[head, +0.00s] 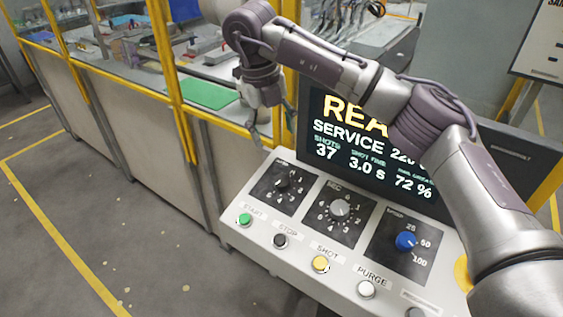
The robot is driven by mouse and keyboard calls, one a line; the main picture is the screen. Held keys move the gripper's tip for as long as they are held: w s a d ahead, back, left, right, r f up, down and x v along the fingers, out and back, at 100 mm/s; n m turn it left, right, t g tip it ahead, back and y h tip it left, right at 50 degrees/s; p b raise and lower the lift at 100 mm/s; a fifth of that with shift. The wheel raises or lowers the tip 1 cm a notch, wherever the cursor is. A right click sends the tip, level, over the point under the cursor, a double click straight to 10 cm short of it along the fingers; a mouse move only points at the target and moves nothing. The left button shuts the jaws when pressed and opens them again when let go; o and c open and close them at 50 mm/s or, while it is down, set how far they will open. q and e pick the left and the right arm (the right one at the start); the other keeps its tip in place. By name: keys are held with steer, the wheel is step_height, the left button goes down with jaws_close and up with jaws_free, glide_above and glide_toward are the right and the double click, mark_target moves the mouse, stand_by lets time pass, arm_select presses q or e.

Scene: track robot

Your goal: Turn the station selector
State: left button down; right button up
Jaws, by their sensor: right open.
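A sloped white control panel (262,213) carries a row of three knobs on dark plates. The left knob (282,184) is small and black, with numbers around it. The middle knob (340,207) is silver-grey with a ring of numbers. The right knob (406,241) is blue, on a scale marked 25, 50 and 100. The plate titles are too small to read surely, so I cannot tell which is the station selector. My right gripper (272,125) is open and empty. It hangs pointing down, beyond and above the left knob, apart from the knobs. My left gripper is not in view.
A screen (350,160) stands behind the knobs, partly hidden by my right arm. Several push buttons, including green START (244,220) and yellow SHOT (320,264), line the panel's front edge. A yellow-framed enclosure (165,60) stands at left. The floor (110,220) at lower left is clear.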

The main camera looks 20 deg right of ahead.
mark_target(282, 179)
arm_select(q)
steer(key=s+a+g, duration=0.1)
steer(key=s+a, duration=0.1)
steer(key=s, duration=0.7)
arm_select(e)
steer(key=s+f, duration=0.2)
steer(key=f, duration=0.3)
steer(key=shift+s, duration=0.4)
steer(key=f, duration=0.1)
steer(key=f+p, duration=0.1)
steer(key=w+d+f, duration=0.1)
steer(key=shift+f, duration=0.4)
step_height(282, 179, down, 2)
steer(key=shift+w+d+f+p, duration=0.1)
steer(key=shift+p, duration=0.4)
steer(key=shift+f, duration=0.7)
steer(key=shift+d, duration=0.1)
steer(key=shift+c, duration=0.4)
steer(key=c, duration=0.8)
steer(key=shift+c, duration=1.3)
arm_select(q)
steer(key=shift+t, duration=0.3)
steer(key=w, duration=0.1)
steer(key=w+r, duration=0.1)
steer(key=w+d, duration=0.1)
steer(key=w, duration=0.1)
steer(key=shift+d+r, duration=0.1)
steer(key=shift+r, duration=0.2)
